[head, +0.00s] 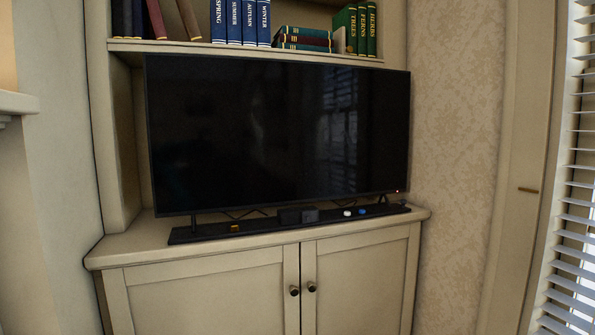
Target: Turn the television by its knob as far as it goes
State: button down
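The television (280,135) is a wide flat set with a dark screen. It stands on feet on the top of a cream cabinet, in front of a shelf recess. A small red light shows at its lower right corner. I cannot make out a knob on the television itself. Two dark round knobs, a left one (294,291) and a right one (312,286), sit on the cabinet doors below. My gripper is not in view.
A long black bar (255,227) lies before the television, with small orange, white and blue items and a dark box on it. A window blind (575,230) hangs at right; a mantel edge (18,102) juts in at left.

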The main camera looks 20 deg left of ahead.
aim_at(225, 133)
jog(key=i+l, duration=0.15)
jog(key=i, duration=0.65)
jog(key=i+l, duration=0.15)
jog(key=i, duration=0.6)
jog(key=i+l, duration=0.2)
jog(key=i, duration=0.6)
jog(key=z, duration=0.05)
